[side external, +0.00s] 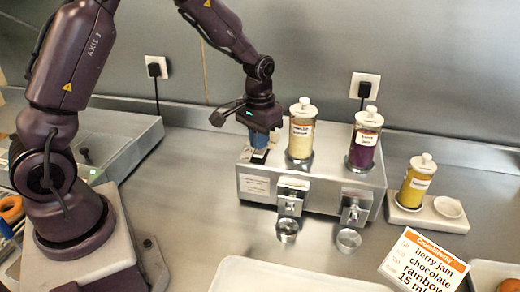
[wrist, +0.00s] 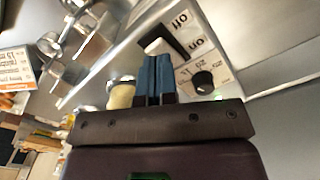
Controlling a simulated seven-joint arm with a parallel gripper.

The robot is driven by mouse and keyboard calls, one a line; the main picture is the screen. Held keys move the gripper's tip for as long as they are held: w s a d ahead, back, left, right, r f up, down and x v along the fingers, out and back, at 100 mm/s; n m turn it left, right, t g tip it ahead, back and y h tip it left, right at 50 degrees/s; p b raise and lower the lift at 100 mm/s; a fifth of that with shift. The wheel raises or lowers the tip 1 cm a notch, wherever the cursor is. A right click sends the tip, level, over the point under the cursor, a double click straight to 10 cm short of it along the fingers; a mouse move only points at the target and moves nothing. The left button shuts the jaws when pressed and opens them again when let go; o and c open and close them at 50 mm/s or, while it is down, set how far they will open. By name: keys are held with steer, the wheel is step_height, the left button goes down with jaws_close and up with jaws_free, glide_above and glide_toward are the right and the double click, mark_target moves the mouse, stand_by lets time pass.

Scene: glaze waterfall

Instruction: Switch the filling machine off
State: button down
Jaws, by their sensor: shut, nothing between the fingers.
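The filling machine (side external: 322,190) is a steel box on the counter, with two jars on top and two spouts in front. My gripper (side external: 258,142) is over its left end, its blue fingers shut together and empty. In the wrist view the shut fingers (wrist: 154,80) point at the machine's panel. A black-and-white switch (wrist: 177,42) lies just beyond the fingertips, beside "off" and "on" labels. Its lower part is partly hidden by the fingers. I cannot tell which way it is set or whether the fingertips touch it. A black dial (wrist: 203,82) is right of the fingers.
A cream jar (side external: 301,137) and a purple jar (side external: 364,143) stand on the machine. A small cup sits below each spout. A yellow jar (side external: 414,185) stands on a tray at right. An order card (side external: 423,264) and a white tray (side external: 290,275) are in front.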

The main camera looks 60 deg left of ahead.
mark_target(258, 153)
steer(key=shift+f, duration=0.95)
stand_by(0.3)
steer(key=shift+r, duration=3.55)
steer(key=shift+s+f, duration=0.15)
steer(key=shift+s, duration=0.05)
steer(key=shift+s+d+f, duration=0.15)
steer(key=shift+s+d, duration=0.05)
steer(key=shift+s, duration=0.6)
steer(key=s+d+r+m+t, duration=0.1)
steer(key=s+d+r+t, duration=0.1)
steer(key=s+r, duration=0.5)
steer(key=s+d+r+m+t, duration=0.2)
steer(key=s+d+r+t, duration=0.1)
steer(key=s+r, duration=0.4)
steer(key=s+d, duration=0.1)
steer(key=s, duration=0.2)
steer(key=shift+s+d+r+t, duration=0.2)
steer(key=shift+s+t, duration=0.05)
steer(key=shift+t, duration=0.05)
